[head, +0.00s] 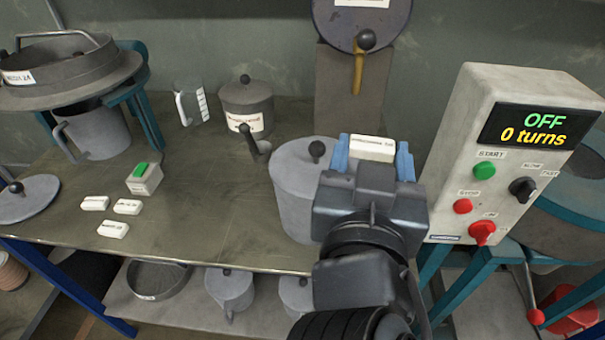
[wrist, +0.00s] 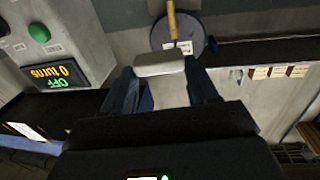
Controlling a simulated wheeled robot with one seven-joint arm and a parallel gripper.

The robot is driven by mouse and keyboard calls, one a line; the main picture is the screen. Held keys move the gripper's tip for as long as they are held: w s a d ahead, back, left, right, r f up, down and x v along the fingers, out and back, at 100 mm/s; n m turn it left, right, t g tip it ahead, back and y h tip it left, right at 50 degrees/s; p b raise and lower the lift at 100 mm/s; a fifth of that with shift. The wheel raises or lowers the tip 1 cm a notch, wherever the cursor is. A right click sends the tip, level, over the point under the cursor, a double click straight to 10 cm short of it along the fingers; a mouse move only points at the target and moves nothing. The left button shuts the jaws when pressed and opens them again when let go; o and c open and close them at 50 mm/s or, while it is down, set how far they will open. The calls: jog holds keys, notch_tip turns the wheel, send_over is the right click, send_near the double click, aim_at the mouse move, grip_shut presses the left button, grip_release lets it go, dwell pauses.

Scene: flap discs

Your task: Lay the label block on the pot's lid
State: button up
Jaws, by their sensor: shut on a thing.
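My gripper (head: 374,160) is shut on a white label block (head: 373,148), with blue fingers on either side of it. The block also shows between the fingers in the wrist view (wrist: 160,65). In the head view a large grey pot (head: 293,195) with a lid (head: 300,157) and black knob stands just left of my gripper, partly hidden by it. The held block appears right of the lid's knob; I cannot tell its height over the lid. A smaller lidded grey pot (head: 246,108) with a label stands farther back.
Three white blocks (head: 113,230) and a green-topped box (head: 145,178) lie on the table (head: 190,215) at left. A measuring jug (head: 190,103) stands at the back. A control box (head: 510,150) reading OFF stands close at right.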

send_over(308, 193)
notch_tip(308, 193, down, 5)
jog(key=shift+p, duration=0.3)
jog(key=shift+f+p, duration=0.3)
jog(key=shift+f, duration=1.75)
jog(key=shift+f, duration=0.15)
jog(key=o, duration=1)
